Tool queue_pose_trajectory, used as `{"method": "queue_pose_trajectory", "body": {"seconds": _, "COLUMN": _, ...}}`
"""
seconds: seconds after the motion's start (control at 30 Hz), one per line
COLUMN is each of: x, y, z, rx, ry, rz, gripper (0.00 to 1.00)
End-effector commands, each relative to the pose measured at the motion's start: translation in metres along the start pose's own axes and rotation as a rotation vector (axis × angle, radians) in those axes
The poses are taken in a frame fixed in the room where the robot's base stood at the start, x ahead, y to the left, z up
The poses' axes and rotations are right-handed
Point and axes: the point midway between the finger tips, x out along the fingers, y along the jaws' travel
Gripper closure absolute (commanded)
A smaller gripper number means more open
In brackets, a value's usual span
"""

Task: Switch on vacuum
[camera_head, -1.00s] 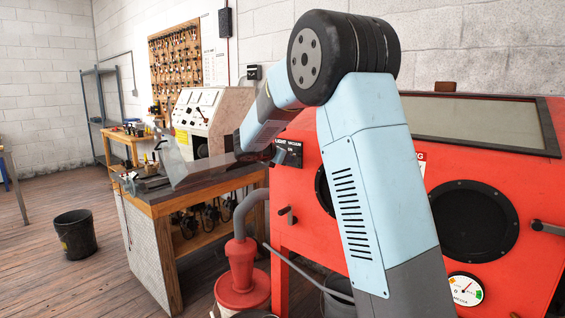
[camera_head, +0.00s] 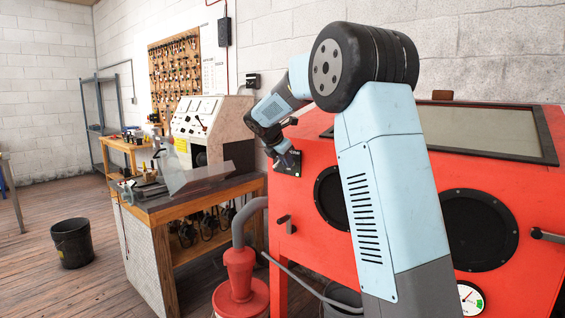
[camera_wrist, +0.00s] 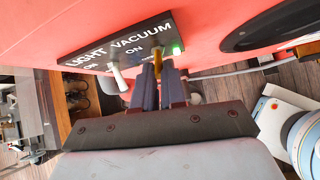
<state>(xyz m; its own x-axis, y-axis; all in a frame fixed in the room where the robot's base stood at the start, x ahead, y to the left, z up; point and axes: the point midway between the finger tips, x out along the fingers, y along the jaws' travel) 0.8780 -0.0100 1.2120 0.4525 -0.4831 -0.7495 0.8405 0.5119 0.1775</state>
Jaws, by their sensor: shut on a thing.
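A dark switch panel (camera_wrist: 118,46) on the red blasting cabinet carries the labels LIGHT and VACUUM, each with ON below it. The vacuum switch (camera_wrist: 158,62) is a brass-coloured lever under the VACUUM label, and my gripper (camera_wrist: 161,80) is shut on it in the wrist view. A green lamp (camera_wrist: 177,48) glows beside it. The light switch (camera_wrist: 117,76) is a pale lever to the left, apart from my fingers. In the head view my gripper (camera_head: 281,160) is at the panel (camera_head: 288,163), and the levers are too small there to make out.
The red cabinet (camera_head: 300,215) fills the right, with black glove ports (camera_head: 478,230) and a gauge (camera_head: 471,298). A workbench (camera_head: 165,205) with a test machine (camera_head: 205,122) stands left. A hose (camera_head: 240,222) and red cyclone (camera_head: 240,275) stand below.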

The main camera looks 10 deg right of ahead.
Motion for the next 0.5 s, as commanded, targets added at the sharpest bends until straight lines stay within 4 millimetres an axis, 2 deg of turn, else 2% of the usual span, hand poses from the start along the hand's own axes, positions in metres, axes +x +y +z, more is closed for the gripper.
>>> {"method": "queue_pose_trajectory", "body": {"seconds": 0.33, "x": 0.0036, "y": -0.0036, "z": 0.0023, "rx": 0.003, "ry": -0.001, "rz": -0.010, "gripper": 1.00}}
{"method": "queue_pose_trajectory", "body": {"seconds": 0.37, "x": 0.0035, "y": -0.0036, "z": 0.0023, "rx": 0.003, "ry": -0.001, "rz": -0.010, "gripper": 0.87}}
{"method": "queue_pose_trajectory", "body": {"seconds": 0.5, "x": 0.0025, "y": -0.0026, "z": 0.0015, "rx": 0.002, "ry": 0.000, "rz": -0.008, "gripper": 0.73}}
